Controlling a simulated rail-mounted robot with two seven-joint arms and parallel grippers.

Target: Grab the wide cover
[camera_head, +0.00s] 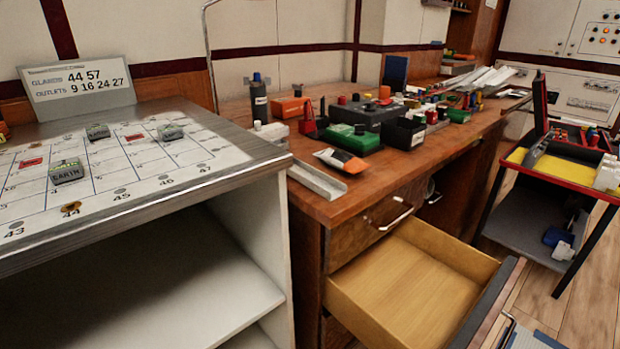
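I cannot pick out for sure which thing is the wide cover. A long pale grey channel-shaped piece (318,180) lies along the left front edge of the wooden workbench (350,203). Several long white strips (488,78) lie further back on the same bench, too small to tell apart. Neither of my grippers shows in this view.
A numbered board (115,186) with several grey-green blocks, one marked EARTH (68,172), tops the left cabinet. The bench holds crowded parts, including a green box (353,139). An empty drawer (410,290) juts out open. A trolley (545,160) stands right.

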